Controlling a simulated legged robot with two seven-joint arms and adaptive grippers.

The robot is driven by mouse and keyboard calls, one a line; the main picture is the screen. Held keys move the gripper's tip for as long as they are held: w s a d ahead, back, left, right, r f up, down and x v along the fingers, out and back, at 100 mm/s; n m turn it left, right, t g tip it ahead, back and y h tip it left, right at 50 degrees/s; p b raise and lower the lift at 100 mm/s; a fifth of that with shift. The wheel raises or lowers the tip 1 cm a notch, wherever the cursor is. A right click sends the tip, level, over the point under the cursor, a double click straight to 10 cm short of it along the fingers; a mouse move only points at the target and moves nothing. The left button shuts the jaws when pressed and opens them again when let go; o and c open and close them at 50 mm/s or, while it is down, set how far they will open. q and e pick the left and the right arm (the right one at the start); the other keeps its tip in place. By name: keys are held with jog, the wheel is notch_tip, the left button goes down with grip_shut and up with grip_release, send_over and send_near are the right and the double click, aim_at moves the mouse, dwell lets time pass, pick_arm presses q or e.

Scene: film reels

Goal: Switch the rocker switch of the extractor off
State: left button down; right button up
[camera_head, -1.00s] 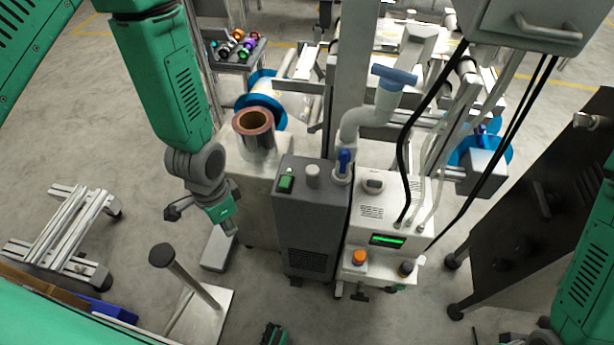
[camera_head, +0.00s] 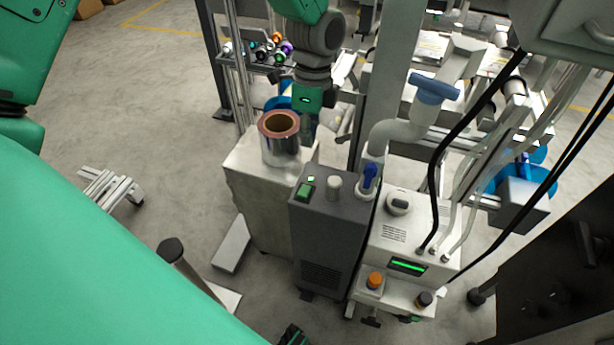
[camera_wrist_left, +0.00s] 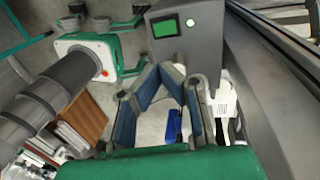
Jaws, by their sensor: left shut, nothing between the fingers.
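The extractor (camera_head: 322,235) is a dark grey box in the middle of the head view. Its green rocker switch (camera_head: 305,191) is on the top, beside a small lit green lamp (camera_head: 311,179). The wrist view shows the switch (camera_wrist_left: 164,28) and the lit lamp (camera_wrist_left: 190,22) beyond the fingertips. My left gripper (camera_head: 309,132) is above and behind the switch, apart from it, next to the film reel. Its blue-padded fingers (camera_wrist_left: 161,68) come together at the tips, shut and empty. My right gripper is not in view.
A film reel (camera_head: 280,153) stands on a pale cabinet (camera_head: 262,205) left of the extractor. A white unit (camera_head: 403,239) with a green display stands to the right.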

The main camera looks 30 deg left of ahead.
aim_at(304, 193)
pick_arm(q)
jog(key=f+b, duration=0.1)
jog(key=f, duration=0.3)
jog(key=s+f+b, duration=0.1)
jog(key=f, duration=0.4)
jog(key=s+f+b, duration=0.1)
jog(key=f, duration=0.3)
jog(key=shift+s+d+f, duration=0.2)
jog(key=shift+d+f, duration=0.05)
jog(key=shift+f, duration=0.1)
jog(key=shift+w, duration=0.1)
